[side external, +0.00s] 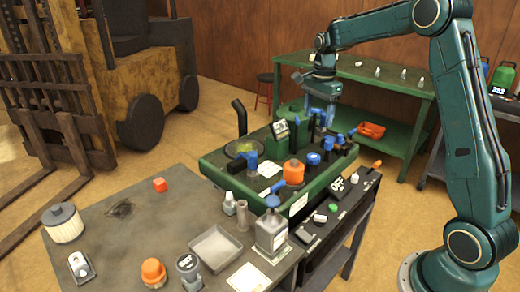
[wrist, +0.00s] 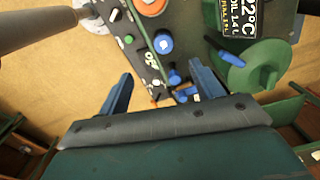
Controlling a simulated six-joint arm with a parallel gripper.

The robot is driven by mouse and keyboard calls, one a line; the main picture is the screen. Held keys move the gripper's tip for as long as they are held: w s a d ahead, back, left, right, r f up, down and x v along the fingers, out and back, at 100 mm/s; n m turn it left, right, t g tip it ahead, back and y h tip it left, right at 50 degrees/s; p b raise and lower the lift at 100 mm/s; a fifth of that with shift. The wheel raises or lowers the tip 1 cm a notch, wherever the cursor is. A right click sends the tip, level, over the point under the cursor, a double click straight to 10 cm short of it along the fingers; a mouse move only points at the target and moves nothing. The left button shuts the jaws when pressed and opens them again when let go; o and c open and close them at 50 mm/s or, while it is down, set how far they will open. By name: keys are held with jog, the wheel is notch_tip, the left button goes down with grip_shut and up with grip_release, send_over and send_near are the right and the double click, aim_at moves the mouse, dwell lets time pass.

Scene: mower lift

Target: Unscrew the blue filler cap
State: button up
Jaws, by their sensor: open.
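A round blue cap (side external: 313,158) sits on the green machine deck (side external: 220,170), just right of an orange cap (side external: 293,169); it looks like the filler cap. In the wrist view a round blue cap (wrist: 163,43) lies above the gap between my fingers, with the orange cap at the top edge. My gripper (side external: 321,122) is above the deck, over its back right part, apart from the blue cap. In the wrist view my gripper (wrist: 162,84) is open, with nothing between its fingertips. A second blue part (wrist: 175,77) shows between the fingers, farther off or lower.
Blue levers (side external: 247,160) and a black upright pipe (side external: 240,117) stand on the deck.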

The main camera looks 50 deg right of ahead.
aim_at(314, 157)
jog(key=shift+w+d+f+m, duration=0.35)
jog(key=shift+d+f+m, duration=0.15)
jog(key=shift+d+f, duration=0.3)
jog(key=shift+f, duration=0.1)
jog(key=shift+a+f, duration=0.1)
jog(key=shift+f, duration=6.7)
jog(key=c, duration=1)
jog(key=o, duration=1)
